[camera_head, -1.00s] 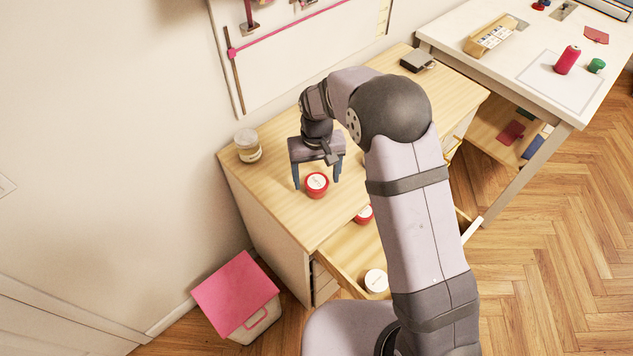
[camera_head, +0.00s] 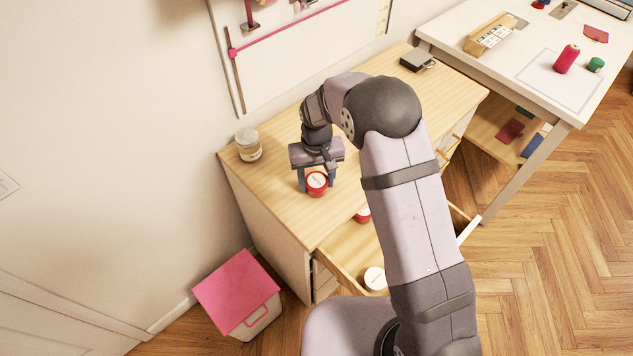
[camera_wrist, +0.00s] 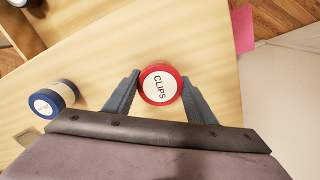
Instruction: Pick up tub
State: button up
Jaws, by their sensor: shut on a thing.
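A small round red tub with a white top (camera_head: 317,181) stands on the wooden desktop near its front left part. In the wrist view the tub (camera_wrist: 159,84) reads "CLIPS" and sits between the two fingers. My gripper (camera_head: 317,184) points down at it and is shut on it, one finger on each side. The tub appears still at desktop level. A second red tub (camera_head: 362,214) and a white-topped tub (camera_head: 375,278) lie in the open drawer.
A glass jar (camera_head: 248,145) stands at the desk's left edge by the wall. The open drawer (camera_head: 343,262) juts out in front. A pink-lidded bin (camera_head: 237,290) stands on the floor. A dark box (camera_head: 417,61) sits at the desk's back.

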aim_at(319, 180)
notch_tip(319, 180, up, 10)
jog(key=b, duration=0.3)
dwell(0.3)
jog(key=shift+w+d+f, duration=0.15)
jog(key=shift+d+f, duration=0.05)
jog(key=shift+d, duration=0.1)
jog(key=w+d+f+m+b, duration=0.25)
jog(key=d+b, duration=0.35)
jog(key=d, duration=0.6)
jog(key=s+d+f+m+b, duration=0.2)
jog(key=s+d+f+b, duration=0.15)
jog(key=d, duration=0.35)
jog(key=s+d+f+m+b, duration=0.2)
jog(key=s+d+b, duration=0.1)
jog(key=s+d, duration=0.3)
jog(key=shift+m, duration=0.45)
jog(key=shift+s+f+p, duration=0.1)
jog(key=shift+s+f, duration=0.65)
jog(key=shift+f, duration=1.95)
jog(key=shift+s+f+p, duration=0.1)
jog(key=shift+s+f, duration=0.65)
jog(key=shift+f, duration=1.95)
jog(key=shift+s+f+p, duration=0.1)
jog(key=shift+s+f, duration=0.65)
jog(key=shift+f, duration=1.95)
jog(key=shift+f, duration=0.15)
